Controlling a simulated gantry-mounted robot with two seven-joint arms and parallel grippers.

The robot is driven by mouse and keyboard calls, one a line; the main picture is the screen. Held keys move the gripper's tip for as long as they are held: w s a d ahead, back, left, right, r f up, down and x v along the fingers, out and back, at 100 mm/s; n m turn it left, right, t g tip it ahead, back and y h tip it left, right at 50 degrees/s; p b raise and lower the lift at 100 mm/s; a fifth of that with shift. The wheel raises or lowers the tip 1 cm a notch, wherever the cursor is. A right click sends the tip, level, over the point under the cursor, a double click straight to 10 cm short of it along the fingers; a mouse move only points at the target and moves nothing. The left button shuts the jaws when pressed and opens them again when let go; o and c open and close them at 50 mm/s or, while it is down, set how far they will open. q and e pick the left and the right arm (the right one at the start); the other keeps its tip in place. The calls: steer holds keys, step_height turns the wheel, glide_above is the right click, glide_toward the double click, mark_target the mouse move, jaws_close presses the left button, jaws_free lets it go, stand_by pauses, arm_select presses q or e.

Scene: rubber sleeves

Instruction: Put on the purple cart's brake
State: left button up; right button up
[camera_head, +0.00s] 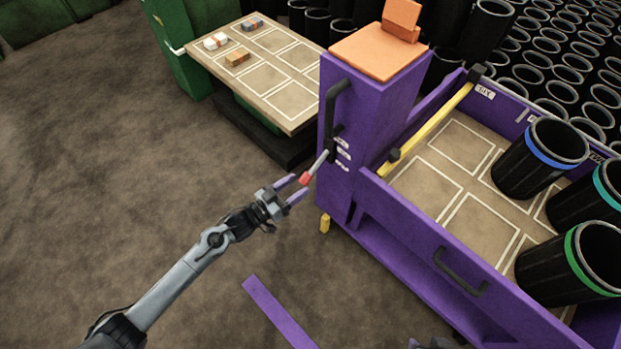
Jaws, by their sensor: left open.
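The purple cart (355,110) stands right of centre, with an upright post at its near left corner. A brake lever (319,163), a thin grey rod with a red tip, sticks out from the post towards the lower left. Labels beside its pivot are too small to read. My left gripper (301,184) is open at the lever's red end, its purple fingers pointing at the tip. I cannot tell whether they touch it. Only a small part of what looks like my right gripper (430,344) shows at the bottom edge; its jaws are cut off.
The cart's bed holds several black sleeves with blue, teal and green bands (545,158). A yellow bar (430,125) crosses its end, and a black handle (335,110) is on the post. A table (270,85) with small boxes stands behind. Brown floor at left is clear.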

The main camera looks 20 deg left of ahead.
mark_target(310, 175)
arm_select(q)
steer(key=b+x, duration=0.2)
steer(key=x, duration=0.3)
steer(key=shift+w+f, duration=0.1)
steer(key=shift+w+d, duration=0.3)
steer(key=shift+w, duration=0.2)
jaws_close()
